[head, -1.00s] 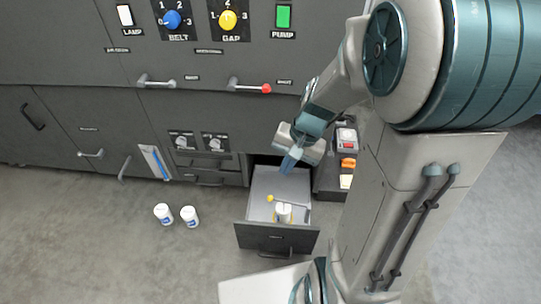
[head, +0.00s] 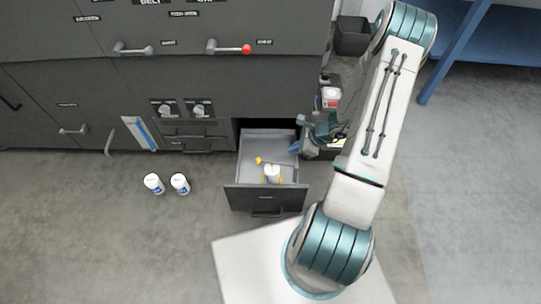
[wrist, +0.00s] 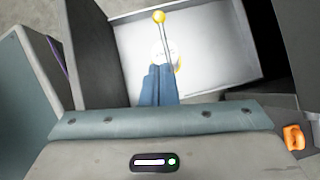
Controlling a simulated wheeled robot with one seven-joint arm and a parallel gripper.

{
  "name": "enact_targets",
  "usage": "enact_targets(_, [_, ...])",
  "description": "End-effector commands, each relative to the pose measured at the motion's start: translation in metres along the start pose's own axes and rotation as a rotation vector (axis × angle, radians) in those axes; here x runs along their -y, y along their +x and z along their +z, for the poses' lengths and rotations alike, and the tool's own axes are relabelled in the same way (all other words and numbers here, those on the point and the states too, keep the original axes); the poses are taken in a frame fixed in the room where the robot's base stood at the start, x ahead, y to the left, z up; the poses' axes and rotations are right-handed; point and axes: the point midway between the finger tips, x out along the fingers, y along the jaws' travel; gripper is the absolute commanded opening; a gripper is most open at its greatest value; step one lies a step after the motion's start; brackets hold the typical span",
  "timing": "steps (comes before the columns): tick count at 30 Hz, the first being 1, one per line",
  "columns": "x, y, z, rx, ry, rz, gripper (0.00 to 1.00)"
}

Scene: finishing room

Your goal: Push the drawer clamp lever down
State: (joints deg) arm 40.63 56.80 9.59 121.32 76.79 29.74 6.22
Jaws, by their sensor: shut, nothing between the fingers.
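The clamp lever (head: 264,162) is a thin rod with a yellow knob, inside an open grey drawer (head: 264,198). It reaches from a white cylindrical item (head: 272,175) toward the drawer's left side. In the wrist view the lever's yellow knob (wrist: 159,17) is at the top, its rod running down past the white item (wrist: 160,50). My gripper (head: 294,148) is at the drawer's right side in the head view, shut and empty. In the wrist view my gripper's blue fingers (wrist: 159,72) overlap the lower part of the white item; whether they touch anything is unclear.
The dark cabinet (head: 200,85) stands behind the drawer, with a red-tipped handle (head: 228,49) above. An orange object (wrist: 293,137) lies right of my gripper. A blue-framed table (head: 455,50) is at far right.

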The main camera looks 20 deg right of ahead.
Motion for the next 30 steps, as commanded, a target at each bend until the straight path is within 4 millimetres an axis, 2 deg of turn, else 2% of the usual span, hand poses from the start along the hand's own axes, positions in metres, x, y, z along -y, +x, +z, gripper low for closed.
enact_targets(5, [0.000, 0.021, -0.003, 0.002, 0.011, 0.000, 0.00])
enact_targets(18, [0.000, 0.110, 0.000, 0.002, 0.007, 0.000, 0.00])
enact_targets(24, [0.000, 0.129, 0.016, 0.001, 0.007, -0.001, 0.00])
enact_targets(30, [0.000, 0.134, 0.021, 0.001, 0.008, -0.001, 0.00])
